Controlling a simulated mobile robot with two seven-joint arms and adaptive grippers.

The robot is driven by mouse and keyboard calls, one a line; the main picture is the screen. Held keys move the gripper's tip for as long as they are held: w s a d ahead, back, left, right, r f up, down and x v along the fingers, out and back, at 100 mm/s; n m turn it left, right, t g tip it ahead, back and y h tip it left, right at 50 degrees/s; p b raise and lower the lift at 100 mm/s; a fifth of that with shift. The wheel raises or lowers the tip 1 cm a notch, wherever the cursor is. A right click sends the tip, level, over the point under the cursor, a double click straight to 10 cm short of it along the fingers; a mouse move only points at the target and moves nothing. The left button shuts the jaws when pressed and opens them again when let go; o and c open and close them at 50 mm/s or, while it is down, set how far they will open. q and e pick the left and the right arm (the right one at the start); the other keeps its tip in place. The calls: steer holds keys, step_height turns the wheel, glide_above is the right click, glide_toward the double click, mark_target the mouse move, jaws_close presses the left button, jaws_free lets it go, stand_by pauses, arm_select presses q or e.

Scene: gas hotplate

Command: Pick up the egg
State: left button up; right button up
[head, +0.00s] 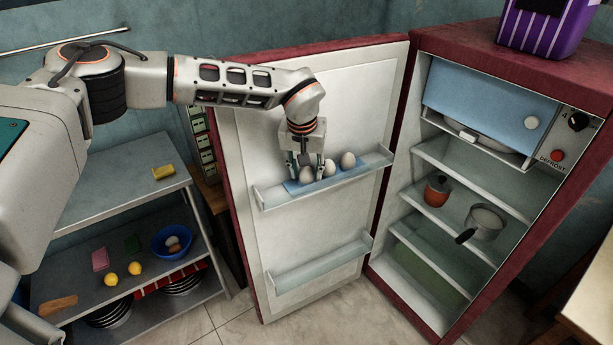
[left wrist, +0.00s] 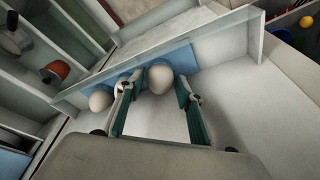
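Three pale eggs stand in the upper door shelf (head: 268,196) of the open fridge. In the head view they are the right egg (head: 348,160), the middle egg (head: 329,168) and the left egg (head: 307,174). My left gripper (head: 306,175) points down over the left egg, one finger on each side of it. The middle egg (left wrist: 127,82) is partly hidden by the left finger. The right egg (left wrist: 101,98) is outside the fingers. My right gripper is not in view.
The shelf's front rail runs close by the fingers. A lower door shelf (head: 320,266) is empty. The fridge holds an orange pot (head: 437,191) and a saucepan (head: 487,222). A blue bowl (head: 172,241) stands on the side rack at left.

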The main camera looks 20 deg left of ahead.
arm_select(q)
steer(key=c, duration=0.4)
steer(key=shift+c, duration=0.2)
